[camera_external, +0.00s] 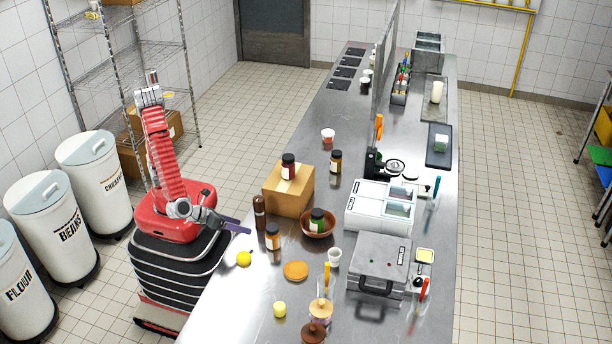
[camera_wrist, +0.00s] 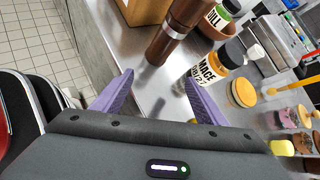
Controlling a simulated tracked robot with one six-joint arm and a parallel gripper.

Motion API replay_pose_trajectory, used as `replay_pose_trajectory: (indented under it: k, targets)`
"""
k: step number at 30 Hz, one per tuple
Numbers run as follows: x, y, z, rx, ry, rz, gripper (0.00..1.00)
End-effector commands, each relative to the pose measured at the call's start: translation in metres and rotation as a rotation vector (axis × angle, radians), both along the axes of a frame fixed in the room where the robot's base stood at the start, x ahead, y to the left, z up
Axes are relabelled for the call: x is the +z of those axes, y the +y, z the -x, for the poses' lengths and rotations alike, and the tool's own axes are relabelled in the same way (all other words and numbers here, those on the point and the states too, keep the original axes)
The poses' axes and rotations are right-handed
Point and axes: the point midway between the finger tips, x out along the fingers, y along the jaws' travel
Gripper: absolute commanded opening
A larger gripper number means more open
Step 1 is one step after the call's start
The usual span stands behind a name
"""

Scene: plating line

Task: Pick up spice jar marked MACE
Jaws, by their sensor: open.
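The MACE spice jar (camera_external: 272,238) stands upright on the steel counter near its left edge. It has a dark lid and a white label. In the wrist view the MACE label reads clearly on the jar (camera_wrist: 207,71), just beyond the right fingertip, which overlaps its lower part. My gripper (camera_external: 240,228) is at the counter's left edge, left of the jar. In the wrist view its purple fingers (camera_wrist: 156,92) are spread wide with nothing between them.
A brown mill (camera_external: 259,212) stands just behind the jar, also close in the wrist view (camera_wrist: 180,32). A wooden bowl (camera_external: 305,229) holds the DILL jar (camera_external: 317,219). A cardboard box (camera_external: 292,201) stands farther back. A lemon (camera_external: 244,259) lies in front.

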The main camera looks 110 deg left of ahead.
Motion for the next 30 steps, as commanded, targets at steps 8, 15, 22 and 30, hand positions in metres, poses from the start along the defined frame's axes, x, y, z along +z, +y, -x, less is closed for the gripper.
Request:
replay_pose_trajectory:
  k: [8,15,22,30]
  targets:
    - [0.028,-0.036,-0.048,-0.331,-0.053,-0.289,0.67]
    - [0.045,-0.044,-0.06,-0.442,-0.057,-0.421,0.67]
    - [0.044,-0.044,-0.06,-0.442,-0.054,-0.422,0.67]
    - [0.04,-0.039,-0.07,-0.438,-0.053,-0.422,0.67]
